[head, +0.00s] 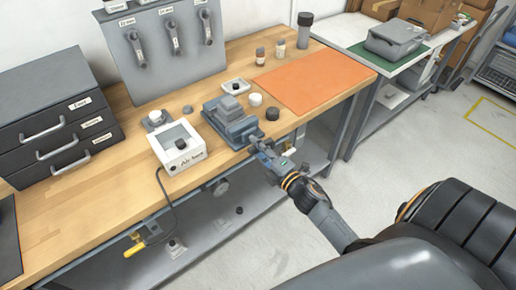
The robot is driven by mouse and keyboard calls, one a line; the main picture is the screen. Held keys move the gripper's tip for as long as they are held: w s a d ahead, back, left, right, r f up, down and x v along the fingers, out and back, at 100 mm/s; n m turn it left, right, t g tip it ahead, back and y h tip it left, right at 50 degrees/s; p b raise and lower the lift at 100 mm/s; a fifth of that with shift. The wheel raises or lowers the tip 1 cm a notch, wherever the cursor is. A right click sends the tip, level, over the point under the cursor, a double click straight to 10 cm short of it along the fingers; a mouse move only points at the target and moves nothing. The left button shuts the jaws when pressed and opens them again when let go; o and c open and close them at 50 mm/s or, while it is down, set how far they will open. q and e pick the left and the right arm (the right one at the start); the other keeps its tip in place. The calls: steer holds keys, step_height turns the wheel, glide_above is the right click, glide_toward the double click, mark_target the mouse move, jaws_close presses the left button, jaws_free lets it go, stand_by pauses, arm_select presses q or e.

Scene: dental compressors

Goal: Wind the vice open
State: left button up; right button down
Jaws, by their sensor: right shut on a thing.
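The vice (228,117) is a blue-grey block-shaped tool on the wooden bench, near its front edge. A grey stepped block shows at its top; I cannot tell whether it is gripped in the jaws. My right gripper (266,160) is just off the bench's front edge, at the front end of the vice. It is shut on the vice handle, which is mostly hidden by the fingers. The gap between the jaws is too small to read. My left gripper is not in view.
A white box (178,146) with a dark knob stands left of the vice. An orange mat (315,80) lies to the right. A small white dish (236,86), a white round piece (255,99) and a dark round piece (272,114) are close to the vice. Grey drawers (60,125) stand left.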

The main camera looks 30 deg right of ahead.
steer(key=shift+d+n, duration=0.1)
steer(key=shift+n, duration=0.2)
stand_by(1.9)
steer(key=c, duration=1.2)
jaws_free()
steer(key=shift+s+f, duration=0.1)
steer(key=shift+s, duration=0.1)
steer(key=s, duration=0.7)
steer(key=s+d, duration=0.1)
steer(key=s, duration=0.3)
steer(key=shift+s, duration=0.3)
